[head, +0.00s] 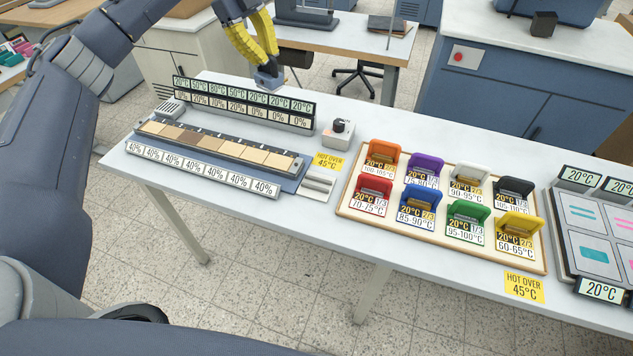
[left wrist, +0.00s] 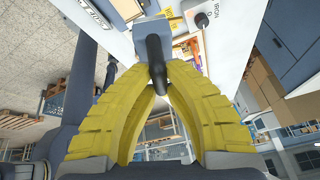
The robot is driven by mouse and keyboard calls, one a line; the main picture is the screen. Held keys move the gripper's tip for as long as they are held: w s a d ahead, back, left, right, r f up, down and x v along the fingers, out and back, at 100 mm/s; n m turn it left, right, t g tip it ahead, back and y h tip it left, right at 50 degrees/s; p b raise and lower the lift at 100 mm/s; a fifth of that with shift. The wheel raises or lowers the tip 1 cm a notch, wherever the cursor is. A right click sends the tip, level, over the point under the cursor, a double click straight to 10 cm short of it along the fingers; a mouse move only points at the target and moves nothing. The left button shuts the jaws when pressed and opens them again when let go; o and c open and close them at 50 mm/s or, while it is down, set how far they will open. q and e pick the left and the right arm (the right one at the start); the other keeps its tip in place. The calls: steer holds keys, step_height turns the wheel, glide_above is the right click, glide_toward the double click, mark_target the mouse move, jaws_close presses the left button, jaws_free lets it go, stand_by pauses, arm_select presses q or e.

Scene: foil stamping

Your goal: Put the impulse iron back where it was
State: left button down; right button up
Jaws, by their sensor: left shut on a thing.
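My left gripper (head: 261,58) has yellow fingers and is shut on the impulse iron (head: 268,78), a grey-blue block on a dark handle. It holds the iron above the back edge of the white table (head: 330,95), behind the row of display panels. In the left wrist view, the yellow fingers (left wrist: 156,82) close around the dark handle of the iron (left wrist: 154,35), with its block beyond the fingertips. A silver two-bar piece (head: 318,183) lies on the table beside the heated strip and holds no iron. My right gripper is not in view.
A small box with a black knob (head: 338,133) stands near a yellow "HOT OVER 45°C" label (head: 328,160). The long strip unit (head: 215,150) with display panels is at left. A wooden-rimmed board (head: 345,207) of coloured stamps is at right. Bare table lies behind the board.

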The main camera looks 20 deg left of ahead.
arm_select(q)
steer(key=s+d+n+t, duration=0.1)
steer(key=s+d+n, duration=0.1)
steer(key=s+d, duration=0.45)
steer(key=s+d+n, duration=0.1)
steer(key=s+d, duration=0.3)
steer(key=d, duration=0.5)
step_height(320, 180, down, 20)
steer(key=shift+w+n+t, duration=0.3)
steer(key=shift+a+f, duration=0.1)
steer(key=shift+f, duration=0.4)
steer(key=c, duration=1.8)
jaws_free()
steer(key=shift+c, duration=0.2)
steer(key=o, duration=0.3)
